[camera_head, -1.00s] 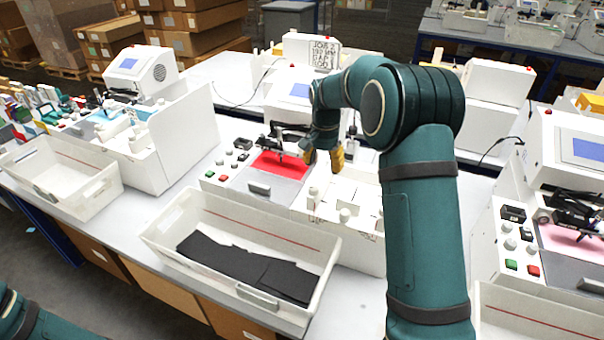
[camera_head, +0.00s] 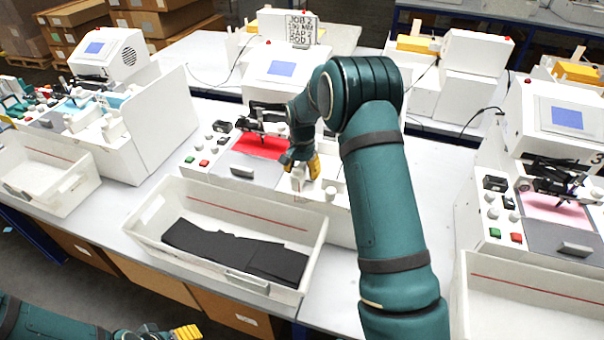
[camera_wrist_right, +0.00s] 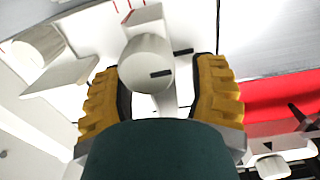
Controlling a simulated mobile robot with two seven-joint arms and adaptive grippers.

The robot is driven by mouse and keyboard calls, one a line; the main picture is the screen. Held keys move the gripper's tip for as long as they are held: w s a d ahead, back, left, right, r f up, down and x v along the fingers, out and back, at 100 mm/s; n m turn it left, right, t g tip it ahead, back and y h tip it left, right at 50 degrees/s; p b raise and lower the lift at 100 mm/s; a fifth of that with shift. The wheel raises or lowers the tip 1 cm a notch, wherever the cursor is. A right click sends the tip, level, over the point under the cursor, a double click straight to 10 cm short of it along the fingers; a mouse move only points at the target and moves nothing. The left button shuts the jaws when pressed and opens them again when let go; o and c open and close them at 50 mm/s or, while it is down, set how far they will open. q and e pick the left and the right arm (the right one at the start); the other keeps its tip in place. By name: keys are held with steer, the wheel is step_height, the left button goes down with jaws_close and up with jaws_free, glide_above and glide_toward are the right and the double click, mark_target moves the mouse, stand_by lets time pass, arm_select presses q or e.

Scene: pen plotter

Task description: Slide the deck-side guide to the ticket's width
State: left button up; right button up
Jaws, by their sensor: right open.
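My right gripper (camera_head: 301,163) is open, low over the white deck to the right of the plotter's red sheet (camera_head: 262,147). In the right wrist view its yellow fingers (camera_wrist_right: 158,90) stand on either side of a white knob (camera_wrist_right: 148,62) with a dark slot mark. The knob appears to belong to the deck-side guide; whether the fingers touch it I cannot tell. Short red scale marks show beyond it. The red sheet also shows in the wrist view (camera_wrist_right: 280,98). My left gripper (camera_head: 186,332) is low at the bottom left edge, its jaw state unclear. I cannot identify the ticket for certain.
A white bin (camera_head: 150,238) with dark sheets (camera_head: 235,250) stands in front of the plotter. Another white knob (camera_head: 331,193) stands at the right of the deck. Similar plotters stand left and right. My right arm hides part of the bench.

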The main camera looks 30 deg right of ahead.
steer(key=shift+f, duration=0.8)
jaws_close()
steer(key=shift+w+a, duration=0.45)
steer(key=shift+a, duration=0.05)
jaws_free()
steer(key=shift+d, duration=0.1)
steer(key=shift+r, duration=0.1)
